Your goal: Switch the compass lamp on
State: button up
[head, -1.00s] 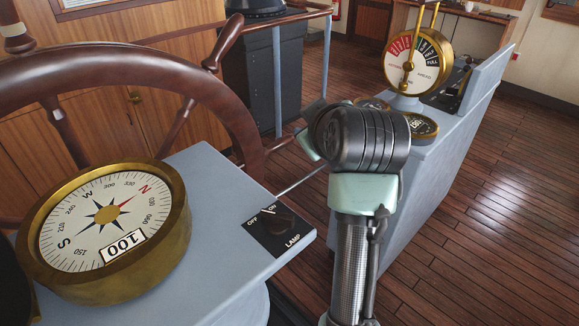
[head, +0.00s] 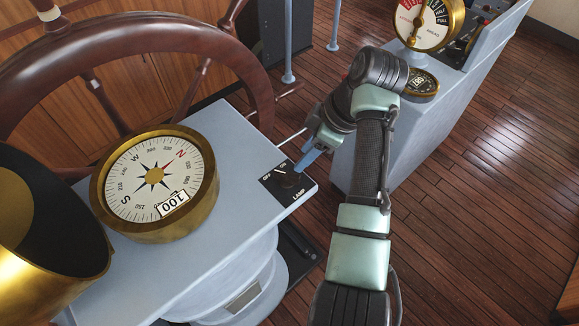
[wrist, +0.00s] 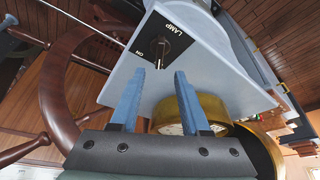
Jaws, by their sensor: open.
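The lamp switch is a dark knob (head: 289,181) on a black plate (head: 270,181) marked OFF, ON and LAMP, at the right corner of the grey console top. A pale mark lies near the ON and OFF lettering; I cannot tell its exact setting. My gripper (head: 305,164) has its blue fingers close to the switch, partly covering it. In the wrist view the gripper (wrist: 160,72) is open and empty, with the knob (wrist: 165,47) just beyond the gap between the fingertips. The gold-rimmed compass (head: 157,183) sits left of the switch, reading 100.
The wooden steering wheel (head: 245,62) stands behind the console (head: 235,150). A gold cylindrical hood (head: 22,285) is at the left. A second grey console (head: 465,95) with a telegraph dial (head: 422,22) stands right, beyond my arm. Plank floor is open at the right.

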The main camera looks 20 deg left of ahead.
aim_at(288, 174)
jog(key=p+x, duration=0.2)
jog(key=x, duration=0.7)
grip_shut()
